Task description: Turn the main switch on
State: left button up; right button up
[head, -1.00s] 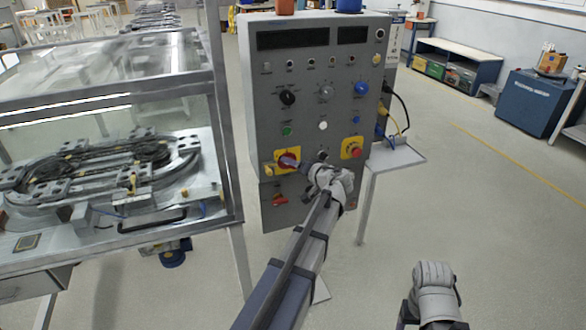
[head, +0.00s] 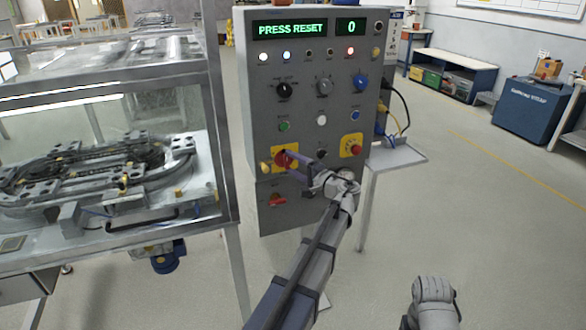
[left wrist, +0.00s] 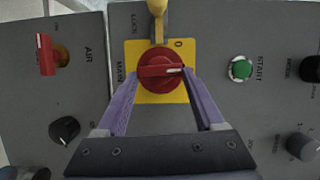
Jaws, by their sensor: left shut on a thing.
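The main switch is a round red knob (left wrist: 160,73) on a yellow plate (left wrist: 137,50), labelled MAIN, in the left wrist view. In the head view the red knob (head: 281,159) is at the lower left of the grey control panel (head: 305,109). My left gripper (left wrist: 162,76) is shut on the knob, one purple finger on each side. The knob's white pointer mark lies crosswise, towards the right of the wrist view. A yellow padlock-like piece (left wrist: 157,8) hangs at the plate's edge. The display (head: 290,29) is lit and reads PRESS RESET, with 0 beside it.
A green START button (left wrist: 240,68) and a red AIR handle (left wrist: 46,54) flank the switch. A red button (head: 355,146) on yellow is to its right. A glass-walled ring track table (head: 233,190) stands at left; the floor at right is open.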

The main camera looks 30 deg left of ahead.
pick_arm(q)
jog(key=shift+f+m, duration=0.1)
jog(key=shift+m, duration=0.3)
jog(key=o, duration=1.4)
jog(key=v, duration=0.7)
jog(key=shift+s+d, duration=0.15)
jog(key=shift+d, duration=0.25)
jog(key=x, duration=0.8)
